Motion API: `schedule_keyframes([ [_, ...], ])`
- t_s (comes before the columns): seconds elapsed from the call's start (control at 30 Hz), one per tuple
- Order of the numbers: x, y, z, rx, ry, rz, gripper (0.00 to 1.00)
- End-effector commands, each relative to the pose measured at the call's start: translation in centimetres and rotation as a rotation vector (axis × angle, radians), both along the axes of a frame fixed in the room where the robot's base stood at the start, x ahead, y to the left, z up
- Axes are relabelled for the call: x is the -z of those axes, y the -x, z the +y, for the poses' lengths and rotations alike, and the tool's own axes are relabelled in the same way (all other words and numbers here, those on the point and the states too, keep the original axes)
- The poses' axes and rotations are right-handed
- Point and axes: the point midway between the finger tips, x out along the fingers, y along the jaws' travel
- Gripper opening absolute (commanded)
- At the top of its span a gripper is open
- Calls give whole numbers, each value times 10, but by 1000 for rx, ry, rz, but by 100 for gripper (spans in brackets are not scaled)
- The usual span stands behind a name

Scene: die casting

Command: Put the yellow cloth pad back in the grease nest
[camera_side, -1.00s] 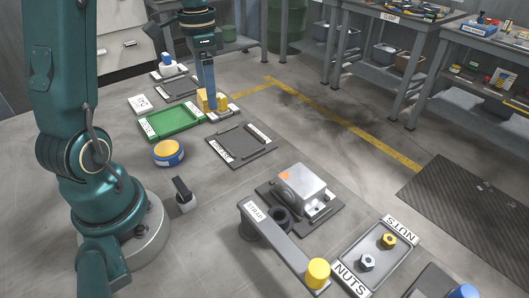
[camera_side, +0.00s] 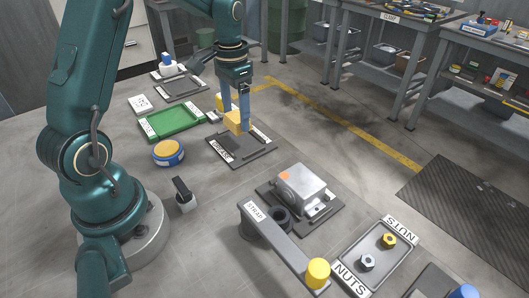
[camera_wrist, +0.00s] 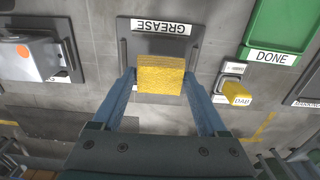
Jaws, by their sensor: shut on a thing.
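My gripper (camera_side: 236,122) is shut on the yellow cloth pad (camera_side: 235,121), a block with a textured face. In the wrist view the pad (camera_wrist: 161,74) sits between the two blue fingers. The grease nest (camera_side: 250,151) is a dark, low-rimmed plate labelled GREASE. The pad appears over the nest's far part in the side view; the gap below it is hard to judge. In the wrist view the pad covers the middle of the nest (camera_wrist: 128,52), leaving its label and side edges showing.
A yellow block labelled DAB (camera_wrist: 237,93) stands beside the nest, near the green DONE tray (camera_wrist: 268,27). A metal casting (camera_side: 300,187) sits on a plate nearer the side camera. A blue-and-yellow round tin (camera_side: 168,153) stands left of the nest, with bare floor between.

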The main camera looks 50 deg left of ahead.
Motion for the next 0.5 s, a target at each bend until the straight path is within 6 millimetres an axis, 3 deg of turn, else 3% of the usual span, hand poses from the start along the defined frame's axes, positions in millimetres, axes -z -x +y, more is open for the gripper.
schedule_keyframes([
  [0.33, 37, -2, -3, -1, 2, 5, 24],
  [0.5, 43, -3, -3, -1, 0, 0, 24],
])
